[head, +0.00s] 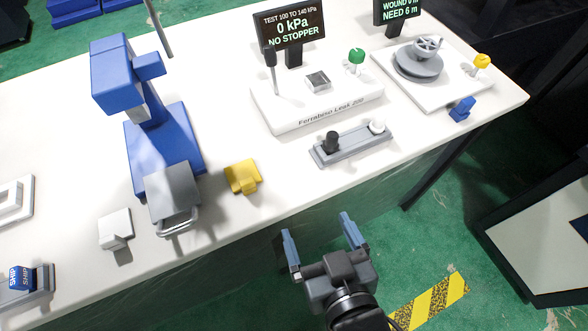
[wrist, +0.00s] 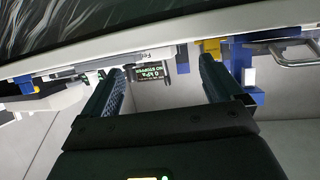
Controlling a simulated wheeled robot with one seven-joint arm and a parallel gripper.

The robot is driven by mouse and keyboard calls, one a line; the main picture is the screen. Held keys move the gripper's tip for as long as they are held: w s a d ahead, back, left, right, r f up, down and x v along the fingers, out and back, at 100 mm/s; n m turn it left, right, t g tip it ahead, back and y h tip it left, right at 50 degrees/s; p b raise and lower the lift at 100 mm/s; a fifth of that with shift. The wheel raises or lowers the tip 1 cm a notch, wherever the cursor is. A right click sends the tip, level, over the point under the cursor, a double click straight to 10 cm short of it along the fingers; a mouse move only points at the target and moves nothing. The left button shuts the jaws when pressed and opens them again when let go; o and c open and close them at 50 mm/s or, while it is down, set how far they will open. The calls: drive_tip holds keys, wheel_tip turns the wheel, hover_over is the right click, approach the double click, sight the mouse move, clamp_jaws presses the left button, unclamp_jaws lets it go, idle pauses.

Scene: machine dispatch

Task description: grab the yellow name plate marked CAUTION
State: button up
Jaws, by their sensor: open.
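A yellow block-like plate (head: 243,177) lies on the white table near its front edge, just right of the blue machine's grey front part. No CAUTION lettering on it can be read from here. In the wrist view a small yellow piece (wrist: 211,46) shows near the tip of the right-hand finger, partly hidden. My gripper (head: 315,226) is open and empty, off the front edge of the table, to the right of and nearer than the yellow plate. In the wrist view its two fingers (wrist: 160,66) stand apart with nothing between them.
The blue machine (head: 160,150) stands left of the plate, and a white block (head: 115,229) lies further left. A grey holder (head: 350,146) with a black and a white knob is to the right. The white table (head: 290,178) is bare between plate and holder.

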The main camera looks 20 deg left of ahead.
drive_tip(key=n+g+y, duration=0.1)
drive_tip(key=n+g, duration=0.1)
approach(248, 185)
drive_tip(key=w+a+f, duration=0.2)
drive_tip(key=w+f, duration=0.1)
drive_tip(key=shift+a, duration=0.15)
drive_tip(key=shift+w+a+y, duration=0.15)
drive_tip(key=shift+a+y, duration=0.15)
drive_tip(key=shift+a, duration=0.05)
drive_tip(key=x, duration=0.7)
drive_tip(key=shift+a+r+p, duration=0.1)
drive_tip(key=shift+a+p, duration=0.1)
drive_tip(key=shift+p, duration=0.2)
drive_tip(key=shift+c, duration=0.2)
drive_tip(key=c, duration=1.1)
drive_tip(key=shift+r, duration=0.2)
